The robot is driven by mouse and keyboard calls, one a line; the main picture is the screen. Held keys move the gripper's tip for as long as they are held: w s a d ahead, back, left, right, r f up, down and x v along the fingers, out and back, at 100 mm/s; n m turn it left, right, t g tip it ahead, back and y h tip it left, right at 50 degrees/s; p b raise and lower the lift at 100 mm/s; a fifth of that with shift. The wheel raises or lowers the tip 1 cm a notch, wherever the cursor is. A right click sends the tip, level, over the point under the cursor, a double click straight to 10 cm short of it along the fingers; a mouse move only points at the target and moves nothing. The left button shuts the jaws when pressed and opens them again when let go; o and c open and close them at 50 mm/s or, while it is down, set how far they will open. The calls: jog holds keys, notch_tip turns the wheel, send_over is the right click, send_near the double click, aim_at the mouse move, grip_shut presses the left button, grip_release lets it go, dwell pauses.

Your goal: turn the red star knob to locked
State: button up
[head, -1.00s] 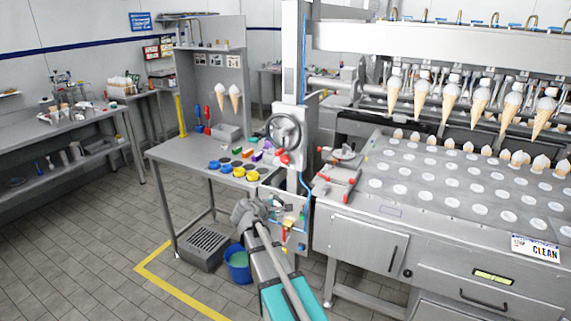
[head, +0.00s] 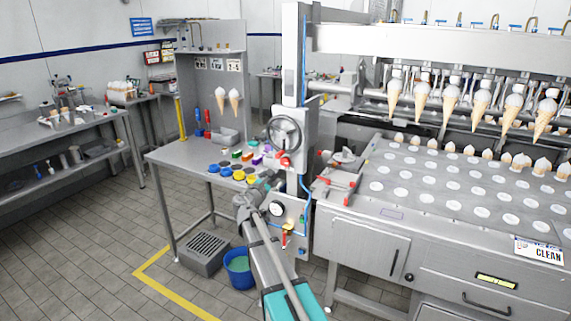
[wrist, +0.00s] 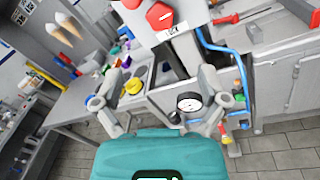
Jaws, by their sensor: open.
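The red star knob (head: 284,159) sits on the grey upright machine column, below the handwheel, in the head view. In the wrist view the red knob (wrist: 160,15) is at the top, on a pale panel. A small white label (wrist: 173,30) with dark lettering is just below it; I cannot read it surely. My gripper (wrist: 163,82) is open and empty, its two fingers spread below the knob and apart from it. In the head view my gripper (head: 266,183) is low and left of the knob, beside the column.
A round gauge (head: 277,209) is on the column below the knob. A blue hose (wrist: 222,48) runs along the column's right side. The handwheel (head: 284,133) is above. The steel table (head: 180,155) with yellow and blue pieces lies left.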

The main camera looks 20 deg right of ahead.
aim_at(284, 163)
jog(key=shift+w+d, duration=0.1)
jog(key=x, duration=1.3)
jog(key=shift+w+d, duration=0.2)
jog(key=shift+d, duration=0.05)
jog(key=c, duration=1.1)
